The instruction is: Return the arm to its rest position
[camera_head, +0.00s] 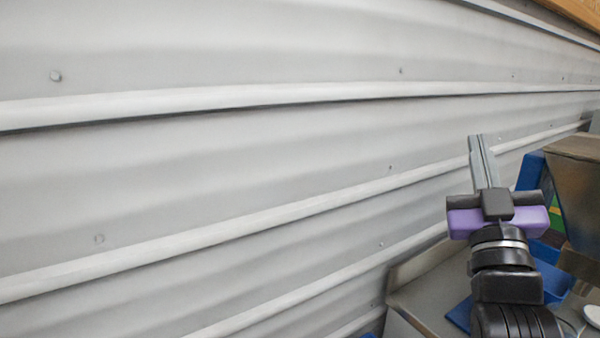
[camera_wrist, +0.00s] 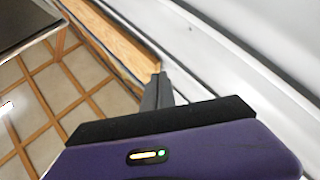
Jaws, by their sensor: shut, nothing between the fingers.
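My gripper (camera_head: 477,142) is at the right of the head view, at the end of my black arm with a purple wrist body. Its grey fingers point up and lie together, with nothing between them. The fingers are in front of the ribbed grey wall; I cannot tell how far off it is. In the wrist view the fingertips of my gripper (camera_wrist: 160,75) show above the purple body, shut and empty, with the wall to their right.
The ribbed grey metal wall (camera_head: 200,180) fills most of the head view. A brown-grey hopper-like container (camera_head: 575,190), blue parts (camera_head: 532,170) and a grey metal surface (camera_head: 425,300) are close around my arm. The wrist view shows tiled floor (camera_wrist: 85,65) and a wooden strip (camera_wrist: 118,32).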

